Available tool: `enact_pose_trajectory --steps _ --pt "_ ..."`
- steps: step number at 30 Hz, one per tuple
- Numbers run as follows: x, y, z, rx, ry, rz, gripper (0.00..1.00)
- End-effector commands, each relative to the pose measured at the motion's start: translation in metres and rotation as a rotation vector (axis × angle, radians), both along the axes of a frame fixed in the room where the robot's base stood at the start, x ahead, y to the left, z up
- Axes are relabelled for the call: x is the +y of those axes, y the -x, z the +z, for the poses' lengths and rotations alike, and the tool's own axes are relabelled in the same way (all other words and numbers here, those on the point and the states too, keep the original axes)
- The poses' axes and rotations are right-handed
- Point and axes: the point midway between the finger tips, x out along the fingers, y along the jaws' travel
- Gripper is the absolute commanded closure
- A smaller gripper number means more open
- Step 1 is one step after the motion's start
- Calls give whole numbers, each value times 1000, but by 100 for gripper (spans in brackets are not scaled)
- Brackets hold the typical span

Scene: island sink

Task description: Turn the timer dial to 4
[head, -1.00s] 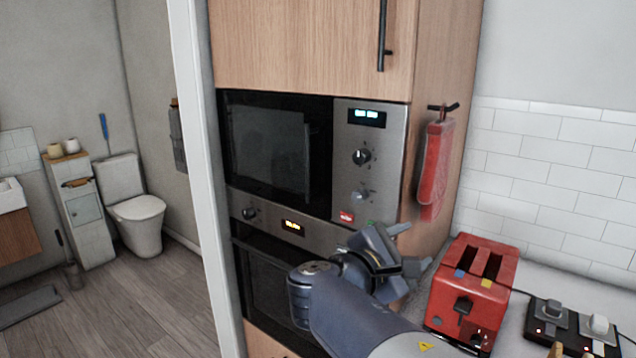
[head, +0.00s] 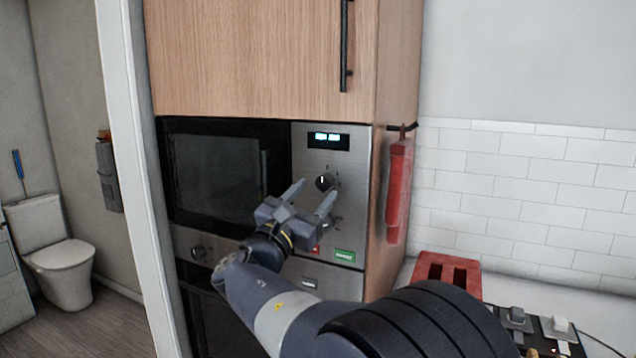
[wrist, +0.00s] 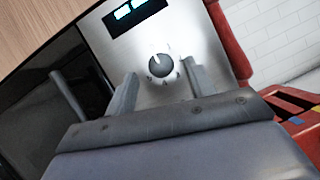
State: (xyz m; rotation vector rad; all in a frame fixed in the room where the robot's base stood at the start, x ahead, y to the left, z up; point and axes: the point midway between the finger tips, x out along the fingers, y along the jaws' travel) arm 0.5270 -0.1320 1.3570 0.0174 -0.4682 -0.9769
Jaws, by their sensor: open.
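A lower dial (head: 328,222) is mostly hidden behind my gripper in the head view. My gripper (head: 315,190) is open and empty in front of the panel. In the wrist view its fingertips (wrist: 160,72) frame the upper dial left and right; I cannot tell whether they touch it.
The microwave door (head: 215,175) is left of the panel. A green label (head: 345,256) sits low on the panel. A red towel (head: 398,190) hangs on the cabinet's right side.

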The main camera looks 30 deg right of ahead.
Motion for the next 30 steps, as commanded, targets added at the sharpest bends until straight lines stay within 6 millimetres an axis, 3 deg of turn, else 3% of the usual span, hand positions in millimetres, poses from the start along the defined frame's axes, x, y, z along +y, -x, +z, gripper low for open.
enact_pose_trajectory --steps 6,16,30 --pt "-18 -10 8 1 -1 -2 48" --pt "-20 -12 9 1 -1 0 48" --pt "-20 -12 9 0 -1 1 87"
